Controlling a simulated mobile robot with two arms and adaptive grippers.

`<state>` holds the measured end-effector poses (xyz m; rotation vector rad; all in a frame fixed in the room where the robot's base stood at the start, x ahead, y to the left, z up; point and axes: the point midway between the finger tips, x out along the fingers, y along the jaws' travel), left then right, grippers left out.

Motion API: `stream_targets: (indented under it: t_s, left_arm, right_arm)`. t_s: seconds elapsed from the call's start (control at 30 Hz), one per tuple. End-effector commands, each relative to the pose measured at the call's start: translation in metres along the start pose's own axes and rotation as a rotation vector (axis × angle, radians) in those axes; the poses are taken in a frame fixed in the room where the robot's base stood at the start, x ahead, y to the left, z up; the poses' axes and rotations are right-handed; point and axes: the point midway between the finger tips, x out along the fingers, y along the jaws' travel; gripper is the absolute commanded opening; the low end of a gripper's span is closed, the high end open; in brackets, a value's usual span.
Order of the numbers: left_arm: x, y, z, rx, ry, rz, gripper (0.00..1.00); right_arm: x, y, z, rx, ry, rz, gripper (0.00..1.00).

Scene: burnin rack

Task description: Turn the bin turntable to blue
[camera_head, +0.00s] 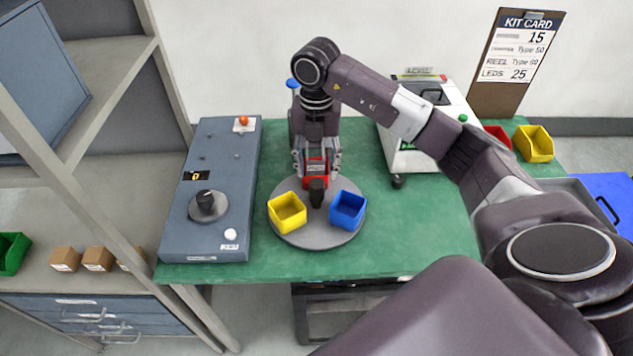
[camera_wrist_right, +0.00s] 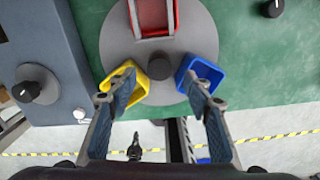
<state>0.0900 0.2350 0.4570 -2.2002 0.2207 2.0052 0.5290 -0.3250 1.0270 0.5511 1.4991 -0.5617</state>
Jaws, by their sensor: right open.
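The bin turntable is a round grey disc (camera_head: 316,236) on the green table. In the head view a yellow bin (camera_head: 287,213) sits at its front left, a blue bin (camera_head: 348,210) at its front right and a red bin (camera_head: 316,176) at its back. A dark knob (camera_head: 317,190) stands at its centre. My right gripper (camera_head: 317,172) hangs over the back of the disc, around the red bin in that view. In the right wrist view my right gripper (camera_wrist_right: 160,108) is open, its fingers apart, with the knob (camera_wrist_right: 159,75) between and beyond them. Contact cannot be told. My left gripper is not in view.
A blue-grey control box (camera_head: 225,165) with a dial stands left of the disc. A white device (camera_head: 430,150) stands at the back right, with a loose yellow bin (camera_head: 534,143) beyond it. The green table (camera_head: 420,225) is clear right of the disc.

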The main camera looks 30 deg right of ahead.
Motion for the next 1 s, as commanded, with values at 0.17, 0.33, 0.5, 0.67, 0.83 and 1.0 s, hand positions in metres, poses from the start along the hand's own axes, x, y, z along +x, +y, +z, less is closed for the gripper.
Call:
stream_targets:
  t_s: [0.17,0.33,0.5,0.67,0.83,1.0]
  left_arm:
    - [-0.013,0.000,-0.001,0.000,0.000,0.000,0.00]
    - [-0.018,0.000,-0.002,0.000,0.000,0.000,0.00]
    - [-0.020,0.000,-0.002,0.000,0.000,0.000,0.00]
    - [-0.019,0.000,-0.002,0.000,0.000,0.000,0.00]
    - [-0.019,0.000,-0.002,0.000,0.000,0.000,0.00]
    - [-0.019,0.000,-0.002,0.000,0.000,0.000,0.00]
  right_arm:
    - [0.029,0.000,-0.002,-0.003,0.004,-0.001,0.46]
    - [0.051,0.001,-0.002,-0.004,0.003,0.002,0.46]
    - [0.060,0.001,-0.001,-0.004,0.001,0.003,0.46]
    - [0.061,0.001,-0.001,-0.004,0.001,0.004,0.46]
    - [0.060,0.001,-0.001,-0.004,0.001,0.004,0.34]
    - [0.060,0.001,-0.001,-0.004,0.001,0.004,0.15]
